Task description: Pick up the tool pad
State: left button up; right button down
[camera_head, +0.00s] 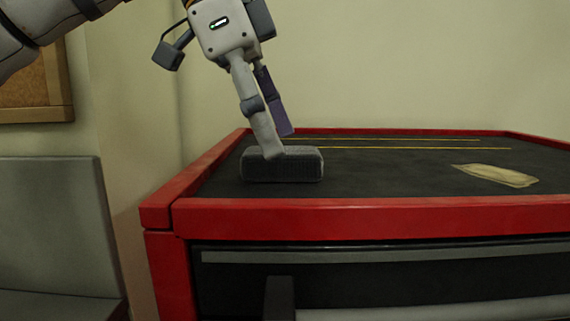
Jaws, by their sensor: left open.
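The tool pad looks to be the dark grey ribbed block (283,167) lying flat on the black top of the red tool cabinet, near its left front corner. My left gripper (281,146) points down at the block from above. Its fingers are apart. The nearer finger's tip overlaps the upper edge of the block in the picture, and the farther finger ends just behind and above it. I cannot tell whether either finger touches the block. My right gripper is not in view.
The red cabinet's raised rim (370,219) runs around the black top. A yellowish flat piece (496,175) lies on the right. The middle of the top is mostly clear. A grey chair (50,225) stands at the left, below a brown board (30,90).

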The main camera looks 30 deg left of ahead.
pick_arm(q)
jog(key=shift+x, duration=1.1)
jog(key=shift+a, duration=0.1)
jog(key=c, duration=1.1)
jog(key=shift+c, duration=0.2)
